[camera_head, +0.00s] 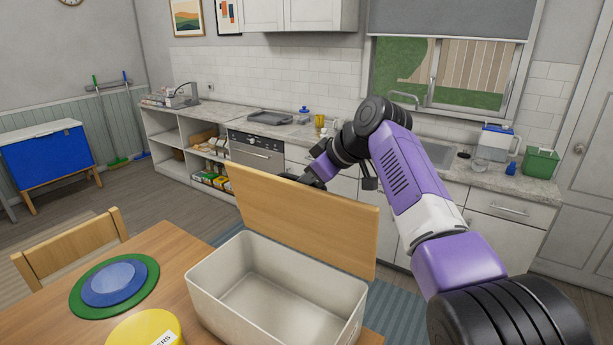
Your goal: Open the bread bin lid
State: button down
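The cream bread bin (205,298) stands on the wooden table at the bottom centre, and its inside looks empty. Its wooden lid (300,222) is raised, standing roughly upright along the far side of the bin. My arm reaches in from the right and over behind the lid. My gripper (316,176) is dark and sits at the far side of the lid's upper edge. The lid hides part of it, so I cannot tell whether its fingers are open or touch the lid.
On the table (165,258), left of the bin, are a blue plate on a green one (88,308) and a yellow round item (130,330). A wooden chair (70,248) stands at the left. The kitchen counter (290,130) runs behind.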

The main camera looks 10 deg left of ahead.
aim_at(325, 186)
jog(key=shift+w+f, duration=0.1)
dwell(0.3)
jog(key=c, duration=1.4)
grip_release()
jog(key=shift+b+v, duration=1.4)
jog(key=shift+v, duration=2.5)
jog(key=shift+w, duration=0.1)
